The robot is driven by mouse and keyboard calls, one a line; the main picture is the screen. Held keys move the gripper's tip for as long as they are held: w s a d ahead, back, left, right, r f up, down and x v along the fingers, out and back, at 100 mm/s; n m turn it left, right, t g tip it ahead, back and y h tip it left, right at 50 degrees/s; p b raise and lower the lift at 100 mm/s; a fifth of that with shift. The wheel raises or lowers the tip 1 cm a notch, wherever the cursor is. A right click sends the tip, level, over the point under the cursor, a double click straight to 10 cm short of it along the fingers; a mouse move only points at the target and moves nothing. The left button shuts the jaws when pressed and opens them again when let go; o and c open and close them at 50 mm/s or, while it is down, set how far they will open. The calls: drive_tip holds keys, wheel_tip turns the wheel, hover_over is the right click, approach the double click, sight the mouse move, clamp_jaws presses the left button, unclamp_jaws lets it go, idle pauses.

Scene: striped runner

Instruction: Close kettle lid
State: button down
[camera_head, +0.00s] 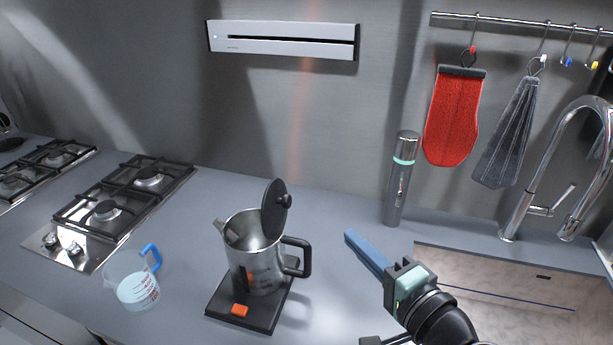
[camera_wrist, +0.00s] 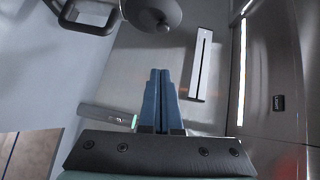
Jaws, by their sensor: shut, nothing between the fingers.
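The steel kettle (camera_head: 257,262) stands on its black base (camera_head: 262,318) on the counter, its black handle (camera_head: 297,258) to the right. Its dark lid (camera_head: 276,208) is open, standing upright at the handle side, with a knob facing right. In the wrist view the lid (camera_wrist: 143,10) shows at the top, partly cut off, with the kettle handle (camera_wrist: 88,14) to its left. My gripper (camera_head: 348,234) is to the right of the kettle, apart from it.
A measuring cup (camera_head: 136,288) with a blue handle stands left of the kettle. A gas hob (camera_head: 125,205) is farther left. A steel cylinder (camera_head: 401,180) stands behind my gripper. A sink (camera_head: 500,290) with a tap (camera_head: 530,190) is at right.

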drive_tip(key=p, duration=0.2)
approach(291, 198)
drive_tip(key=w+d, duration=0.1)
drive_tip(key=w, duration=0.3)
drive_tip(key=shift+w+a+f+p, duration=0.1)
drive_tip(key=shift+w+a+p, duration=0.2)
drive_tip(key=shift+a, duration=0.3)
drive_tip(key=shift+w+a+f+p, duration=0.15)
drive_tip(key=shift+a+p, duration=0.15)
drive_tip(key=shift+a, duration=0.35)
drive_tip(key=shift+w+a+f+p, duration=0.1)
drive_tip(key=shift+w+a+p, duration=0.2)
drive_tip(key=shift+a, duration=0.3)
drive_tip(key=shift+r, duration=0.1)
